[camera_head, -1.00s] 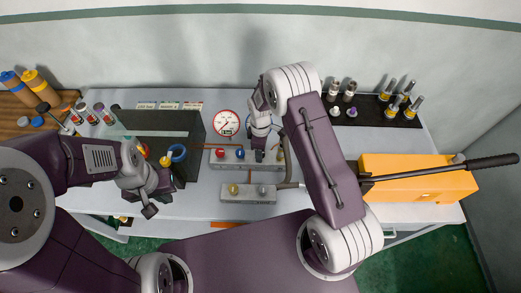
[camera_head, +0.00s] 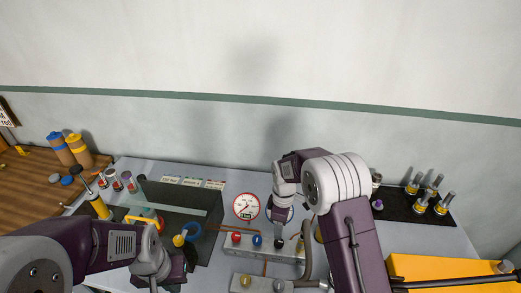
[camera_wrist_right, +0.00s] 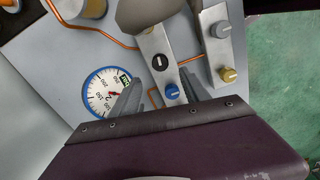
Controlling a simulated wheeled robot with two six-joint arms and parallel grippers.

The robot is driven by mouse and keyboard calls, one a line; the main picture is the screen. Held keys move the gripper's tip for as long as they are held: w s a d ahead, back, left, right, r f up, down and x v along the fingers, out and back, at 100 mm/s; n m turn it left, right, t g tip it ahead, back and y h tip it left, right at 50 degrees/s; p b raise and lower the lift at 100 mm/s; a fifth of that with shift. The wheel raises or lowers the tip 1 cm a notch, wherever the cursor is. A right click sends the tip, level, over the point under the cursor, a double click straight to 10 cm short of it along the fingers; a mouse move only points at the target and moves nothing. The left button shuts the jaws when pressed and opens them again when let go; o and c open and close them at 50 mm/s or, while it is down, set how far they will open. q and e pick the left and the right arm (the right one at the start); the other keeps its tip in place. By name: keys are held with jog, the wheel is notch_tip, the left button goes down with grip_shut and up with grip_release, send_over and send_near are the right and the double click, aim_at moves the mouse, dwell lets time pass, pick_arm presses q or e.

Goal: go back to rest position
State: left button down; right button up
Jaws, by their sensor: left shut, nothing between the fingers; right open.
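My left gripper (camera_head: 172,277) is at the lower left of the head view, in front of the dark open-topped tank; its fingers are shut with nothing visible between them. My right gripper (camera_head: 280,238) hangs over the grey valve block (camera_head: 244,248) near its blue knob.
A white gauge (camera_head: 246,207) stands behind the valve block. The dark tank (camera_head: 207,245) is left of it. An orange pump (camera_head: 440,268) sits at the right, below a black tray (camera_head: 399,206) of fittings. Brown bottles (camera_head: 68,149) stand at the far left.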

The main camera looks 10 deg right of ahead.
jog(key=s+d+r+m+t+b, duration=0.1)
jog(key=s+d+r+m+b, duration=0.15)
jog(key=s+r+b, duration=0.2)
jog(key=s+d+f+m, duration=0.1)
jog(key=s+f+m, duration=0.1)
jog(key=s+m, duration=0.3)
jog(key=s+f+m, duration=0.2)
jog(key=s+m, duration=0.4)
jog(key=s, duration=0.2)
jog(key=shift+s+d+f, duration=0.3)
jog(key=shift+d+f, duration=0.1)
jog(key=shift+s+r, duration=0.1)
jog(key=shift+s, duration=0.1)
jog(key=shift+w, duration=0.1)
